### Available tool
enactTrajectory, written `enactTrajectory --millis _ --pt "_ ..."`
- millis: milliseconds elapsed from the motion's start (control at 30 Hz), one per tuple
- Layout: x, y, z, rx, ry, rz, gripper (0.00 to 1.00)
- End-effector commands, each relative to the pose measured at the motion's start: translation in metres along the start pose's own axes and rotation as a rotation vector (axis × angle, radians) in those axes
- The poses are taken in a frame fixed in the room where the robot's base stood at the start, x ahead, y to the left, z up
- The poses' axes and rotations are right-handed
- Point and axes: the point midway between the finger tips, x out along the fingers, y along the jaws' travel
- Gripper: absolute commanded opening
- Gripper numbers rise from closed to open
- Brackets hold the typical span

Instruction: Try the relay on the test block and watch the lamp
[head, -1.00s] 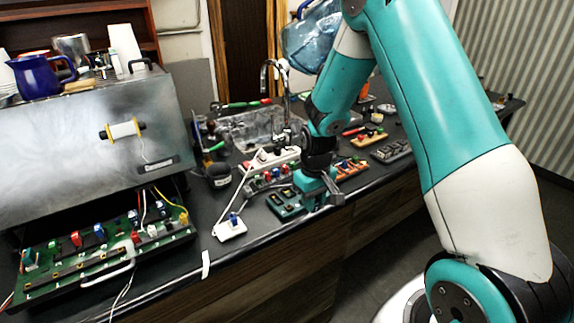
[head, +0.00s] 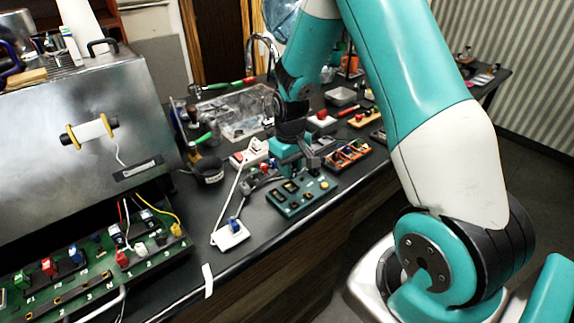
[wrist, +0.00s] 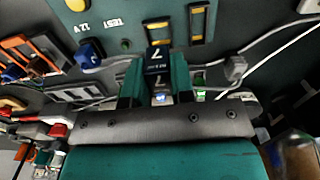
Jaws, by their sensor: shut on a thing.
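My gripper (wrist: 156,82) is shut on a dark relay (wrist: 157,62) marked 7, held between its teal fingers in the wrist view. The green test block (head: 302,196) lies on the dark bench in the head view, with my gripper (head: 290,160) at its far side. The wrist view shows the block (wrist: 118,42) with TEST and 12 V markings, framed slots and a yellow dome (wrist: 78,4). I cannot tell whether the dome is the lamp or is lit. The relay overlaps the block in the picture; its contact is hidden.
A white switch plate (head: 230,235) with a blue part and a white cord lies left of the block. An orange rack (head: 348,154) lies right of it. The metal brewer (head: 85,130) and its green circuit board (head: 60,287) stand at left. A clear tray (head: 237,115) lies behind.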

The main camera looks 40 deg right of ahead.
Motion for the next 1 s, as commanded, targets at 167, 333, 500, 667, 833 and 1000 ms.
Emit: enactTrajectory --millis 167,333,500,667,833,1000 --pt "0.020 0.000 0.000 0.001 -0.001 0.000 0.00" --pt "0.022 -0.001 0.000 -0.001 0.000 0.000 0.00" --pt "0.022 -0.001 0.000 -0.002 0.000 0.000 0.00" --pt "0.023 -0.003 0.001 -0.003 -0.001 0.000 0.00" --pt "0.023 -0.003 0.001 -0.003 -0.001 0.000 0.00" --pt "0.023 -0.003 0.001 -0.003 -0.001 0.000 0.00"
